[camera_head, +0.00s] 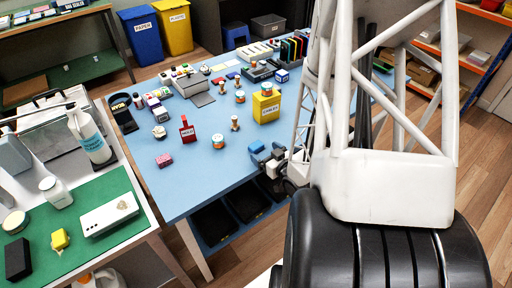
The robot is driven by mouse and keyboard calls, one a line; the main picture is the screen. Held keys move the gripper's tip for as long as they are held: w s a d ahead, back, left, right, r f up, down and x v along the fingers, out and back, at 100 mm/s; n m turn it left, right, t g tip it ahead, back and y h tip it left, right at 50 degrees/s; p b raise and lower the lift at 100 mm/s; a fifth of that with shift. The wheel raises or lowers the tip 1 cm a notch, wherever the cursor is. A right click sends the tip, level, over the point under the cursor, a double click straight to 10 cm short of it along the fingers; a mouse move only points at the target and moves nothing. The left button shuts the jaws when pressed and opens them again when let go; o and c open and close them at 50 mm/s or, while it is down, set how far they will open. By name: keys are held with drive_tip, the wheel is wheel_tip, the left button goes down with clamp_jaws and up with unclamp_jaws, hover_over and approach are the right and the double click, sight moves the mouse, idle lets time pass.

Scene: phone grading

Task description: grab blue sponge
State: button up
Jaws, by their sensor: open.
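My gripper (268,157) is at the near right edge of the blue table, partly hidden behind my arm. It is open, and nothing is clearly held in it. Two small blue patches show at its end; I cannot tell whether they are finger pads or part of a blue sponge. No other blue sponge can be made out. A small blue block with a white label (281,76) stands at the back right of the table, apart from my gripper. A pink sponge-like block (164,160) lies at the table's left.
The blue table (185,195) has a clear front left area. A yellow box (266,106), a red labelled holder (187,129) and several small jars stand on it.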

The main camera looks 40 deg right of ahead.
sight(258, 146)
drive_tip(key=shift+w+f, duration=0.2)
drive_tip(key=shift+w, duration=1.1)
drive_tip(key=shift+w+f, duration=0.2)
drive_tip(key=shift+w, duration=1.1)
drive_tip(key=shift+c, duration=0.3)
drive_tip(key=c, duration=1)
